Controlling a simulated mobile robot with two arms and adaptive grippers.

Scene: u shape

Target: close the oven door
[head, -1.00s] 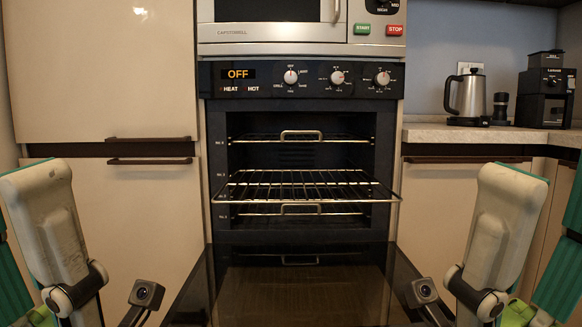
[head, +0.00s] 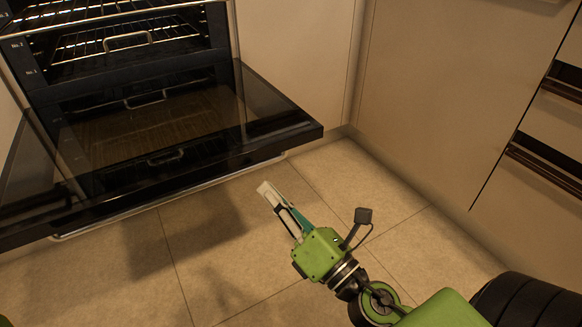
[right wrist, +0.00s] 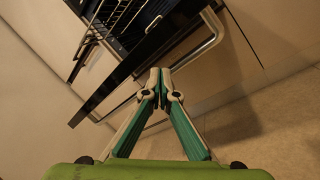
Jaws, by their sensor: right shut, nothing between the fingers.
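The oven door (head: 185,125) is a dark glass panel hinged at the bottom, lying open and roughly level in front of the oven cavity (head: 110,50). A metal handle bar (head: 150,195) runs along below its outer edge. In the right wrist view the handle (right wrist: 205,48) shows beside the dark door edge (right wrist: 140,62). My right gripper (head: 268,192) is shut and empty, low over the floor in front of the door's outer edge, apart from it in the head view. In the right wrist view my right fingertips (right wrist: 160,82) meet and point toward the door edge. My left gripper is out of view.
Wire racks (head: 125,40) sit inside the oven, above the open door. Beige cabinets (head: 450,90) with dark handles stand to the right. The tiled floor (head: 230,250) in front of the door is clear.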

